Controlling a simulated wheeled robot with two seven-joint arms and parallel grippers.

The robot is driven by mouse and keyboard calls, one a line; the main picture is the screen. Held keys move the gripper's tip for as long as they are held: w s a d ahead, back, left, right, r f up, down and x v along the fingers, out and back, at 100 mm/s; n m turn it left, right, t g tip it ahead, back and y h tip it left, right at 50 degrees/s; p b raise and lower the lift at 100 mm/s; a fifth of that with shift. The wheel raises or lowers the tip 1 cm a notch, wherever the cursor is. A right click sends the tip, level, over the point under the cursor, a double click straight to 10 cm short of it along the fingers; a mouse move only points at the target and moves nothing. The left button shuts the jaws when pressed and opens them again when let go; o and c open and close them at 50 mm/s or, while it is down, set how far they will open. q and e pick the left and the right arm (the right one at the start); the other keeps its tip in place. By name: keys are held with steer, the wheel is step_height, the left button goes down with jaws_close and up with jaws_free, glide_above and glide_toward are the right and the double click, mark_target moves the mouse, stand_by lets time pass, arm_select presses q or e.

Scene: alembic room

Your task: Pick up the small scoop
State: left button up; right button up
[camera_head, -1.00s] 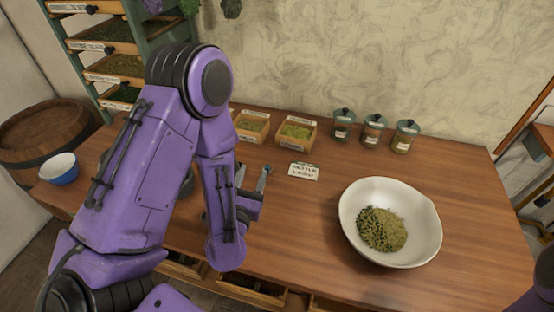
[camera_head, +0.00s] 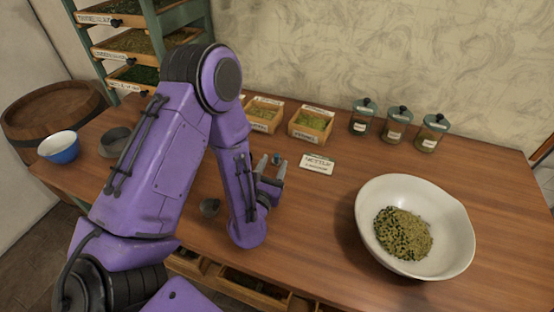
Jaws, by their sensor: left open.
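My left gripper (camera_head: 272,163) is open, its two grey fingers pointing away over the table, short of the white label card. My right gripper is not in view.
A white bowl of green herbs (camera_head: 456,232) stands at the right. Herb boxes (camera_head: 311,123), lidded jars (camera_head: 397,124) and a label card (camera_head: 318,164) line the back. A blue bowl (camera_head: 60,148) and a grey bowl (camera_head: 114,143) stand left. The table's middle is clear.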

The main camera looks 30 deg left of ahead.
mark_target(276, 160)
arm_select(q)
steer(key=p+x, duration=0.1)
steer(key=x, duration=0.4)
steer(key=shift+w+a+p, duration=0.15)
steer(key=shift+w+p, duration=0.15)
steer(key=shift+p, duration=0.05)
jaws_close()
